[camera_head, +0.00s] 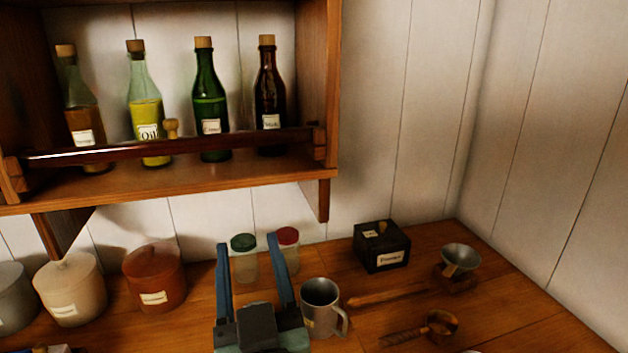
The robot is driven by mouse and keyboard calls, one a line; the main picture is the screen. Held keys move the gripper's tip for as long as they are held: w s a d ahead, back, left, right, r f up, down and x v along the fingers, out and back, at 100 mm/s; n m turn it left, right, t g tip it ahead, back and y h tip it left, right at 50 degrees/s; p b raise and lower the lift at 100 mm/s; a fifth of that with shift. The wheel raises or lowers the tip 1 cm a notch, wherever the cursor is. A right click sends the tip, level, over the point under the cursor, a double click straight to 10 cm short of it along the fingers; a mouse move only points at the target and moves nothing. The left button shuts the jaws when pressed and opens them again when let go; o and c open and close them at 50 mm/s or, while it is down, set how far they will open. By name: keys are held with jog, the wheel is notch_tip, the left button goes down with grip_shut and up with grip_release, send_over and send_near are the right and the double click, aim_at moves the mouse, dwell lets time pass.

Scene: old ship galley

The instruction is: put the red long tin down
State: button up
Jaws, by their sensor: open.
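I cannot make out a red long tin in the head view. My gripper (247,245) is open, with its two blue fingers spread and pointing toward the back wall. No held object shows between the fingers. A glass jar with a green lid (245,267) shows between them, apparently standing behind on the counter. A jar with a red lid (289,240) stands just right of it, partly hidden by the right finger. A round red-brown canister (153,275) with a pale label stands left of my gripper.
The wooden counter (500,300) holds a metal mug (321,307) close right of my gripper, a black box (381,247), a small metal funnel or cup (460,260) and a brass ladle (438,326). Pale canisters (70,290) stand left. A railed bottle shelf (250,174) hangs above.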

jog(key=s+d+r+m+t+h, duration=0.1)
jog(key=s+d+r+t+h, duration=0.1)
jog(key=r, duration=0.7)
jog(key=s+d+r+m+t+h, duration=0.1)
jog(key=s+d+r+t, duration=0.2)
jog(key=r, duration=0.5)
jog(key=s+d+r+m+t+h, duration=0.2)
jog(key=s+r, duration=0.2)
jog(key=r, duration=0.5)
jog(key=shift+s+d+r+t+h, duration=0.25)
jog(key=shift+s+r+t+h, duration=0.05)
jog(key=shift+s, duration=0.1)
